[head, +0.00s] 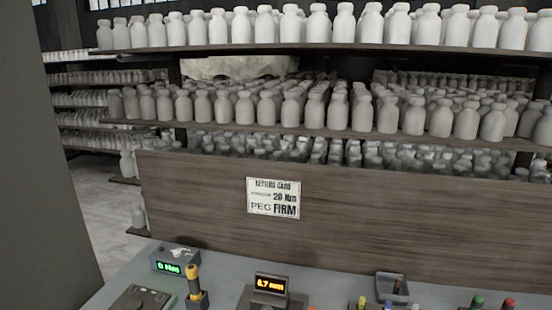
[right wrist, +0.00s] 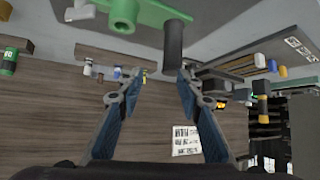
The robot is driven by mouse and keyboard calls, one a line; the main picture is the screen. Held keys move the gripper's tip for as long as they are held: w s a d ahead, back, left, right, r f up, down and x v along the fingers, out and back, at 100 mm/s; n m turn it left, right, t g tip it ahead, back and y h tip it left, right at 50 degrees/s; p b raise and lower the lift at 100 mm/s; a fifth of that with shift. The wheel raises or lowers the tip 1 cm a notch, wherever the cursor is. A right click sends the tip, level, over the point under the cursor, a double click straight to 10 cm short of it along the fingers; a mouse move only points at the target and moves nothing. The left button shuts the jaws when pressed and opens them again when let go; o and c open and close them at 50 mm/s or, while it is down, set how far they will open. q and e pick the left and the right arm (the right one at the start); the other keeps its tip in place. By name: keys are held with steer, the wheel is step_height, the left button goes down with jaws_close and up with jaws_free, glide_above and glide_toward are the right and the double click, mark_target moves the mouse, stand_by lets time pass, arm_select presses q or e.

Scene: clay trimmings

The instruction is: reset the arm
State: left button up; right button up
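My right gripper (right wrist: 158,78) shows in the right wrist view with its two fingers spread apart and nothing held between them. A dark cylinder (right wrist: 173,45) shows just beyond the right-hand fingertip; I cannot tell whether they touch. A green part (right wrist: 125,14) with a round boss is at the top of that view. Neither gripper shows in the head view, and my left gripper is in no view.
A grey bench carries a green "0 Nm" readout (head: 176,263), a yellow-and-black tool (head: 194,287), an orange "0.7 mm" readout (head: 270,286) and a small dark tray (head: 392,289). A card (head: 273,198) reading "20 Nm" and "PEG FIRM" is on the wooden board (head: 400,205). Bottle shelves stand behind.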

steer(key=s+a+f+g+h, duration=0.1)
steer(key=s+a+f+g, duration=0.2)
steer(key=s, duration=0.7)
steer(key=s+a+f+g+h, duration=0.1)
steer(key=s+a+g, duration=0.35)
steer(key=s, duration=0.65)
step_height(320, 180, down, 31)
steer(key=s+b, duration=0.1)
steer(key=b, duration=0.4)
arm_select(q)
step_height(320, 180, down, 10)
steer(key=b, duration=0.5)
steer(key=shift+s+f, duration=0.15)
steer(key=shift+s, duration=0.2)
arm_select(e)
steer(key=s+d+f+g, duration=0.1)
steer(key=s+f, duration=0.8)
steer(key=f, duration=0.2)
steer(key=s+d+f, duration=0.1)
steer(key=s+f, duration=0.7)
steer(key=f, duration=0.3)
steer(key=shift+s+d+f+g, duration=0.15)
steer(key=shift+s+d+g, duration=0.2)
